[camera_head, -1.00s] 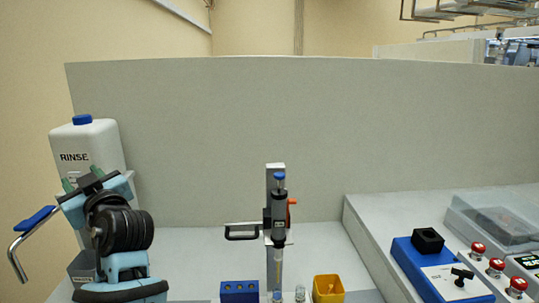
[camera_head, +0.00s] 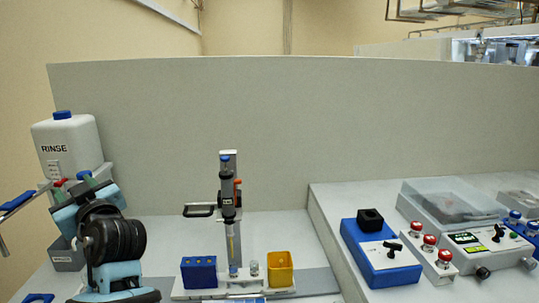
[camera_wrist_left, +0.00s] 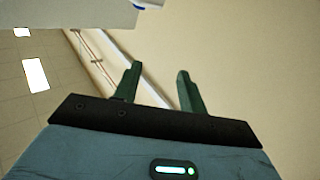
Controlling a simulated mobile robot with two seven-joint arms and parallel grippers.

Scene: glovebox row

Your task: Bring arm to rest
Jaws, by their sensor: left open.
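My left arm stands folded at the left of the head view. Its gripper (camera_head: 73,184) points up in front of the lower part of the RINSE bottle (camera_head: 68,137). In the left wrist view the two green fingers of the gripper (camera_wrist_left: 158,82) are spread apart with nothing between them, against a plain wall. I cannot tell whether the arm touches the bottle. My right gripper is not in view.
A stand with a black-handled tool (camera_head: 228,195) is mid-bench, with a blue block (camera_head: 199,272) and yellow cup (camera_head: 280,269) at its base. Right are a blue box (camera_head: 377,256) and red-button panel (camera_head: 430,252). A grey panel (camera_head: 300,120) closes the back.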

